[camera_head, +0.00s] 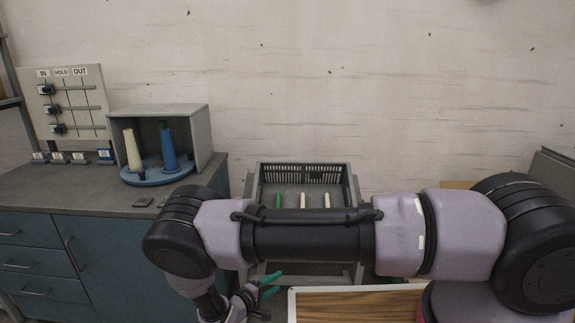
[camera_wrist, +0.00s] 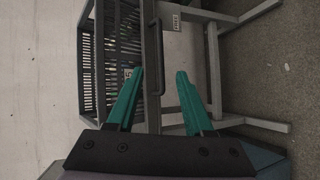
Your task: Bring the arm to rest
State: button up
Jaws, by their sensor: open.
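My arm stretches across the front of the head view from the right, and its forearm bends down at the left. My gripper (camera_head: 269,286) has green fingers and hangs low, near the blue cabinet's right side and in front of the crate stand. The fingers appear apart from both, though the exact gap is hard to tell.
A blue cabinet (camera_head: 110,250) at left carries an open grey box (camera_head: 190,112) with a cream cone (camera_head: 132,150) and a blue cone (camera_head: 168,150) on a round blue turntable (camera_head: 150,179). The crate (camera_head: 257,185) holds green and cream cones. A wood-topped surface (camera_head: 350,305) lies in front.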

jog(key=w+d+r+m+g+y, duration=0.2)
jog(key=d+r+m+g, duration=0.25)
jog(key=r, duration=0.85)
jog(key=w+d+r+m+g+y, duration=0.1)
jog(key=w+d+r+m+g, duration=0.3)
jog(key=r, duration=0.9)
jog(key=s+d+r+m+g+y, duration=0.1)
jog(key=d+r+m+g+y, duration=0.15)
jog(key=d+r, duration=0.75)
jog(key=s+d+r+m+t+y, duration=0.1)
jog(key=s+d+r+t, duration=0.1)
jog(key=s+r, duration=0.3)
jog(key=s+d+r+m+t+y, duration=0.2)
jog(key=s+d+r, duration=0.3)
jog(key=r, duration=0.7)
jog(key=s+d+r+m+t+y, duration=0.1)
jog(key=s+d+r+t+y, duration=0.1)
jog(key=s+r, duration=0.5)
jog(key=shift+s+d+r, duration=0.15)
jog(key=shift+d+r, duration=0.65)
jog(key=shift+r, duration=0.05)
jog(key=shift+d+y, duration=0.1)
jog(key=shift+y, duration=0.15)
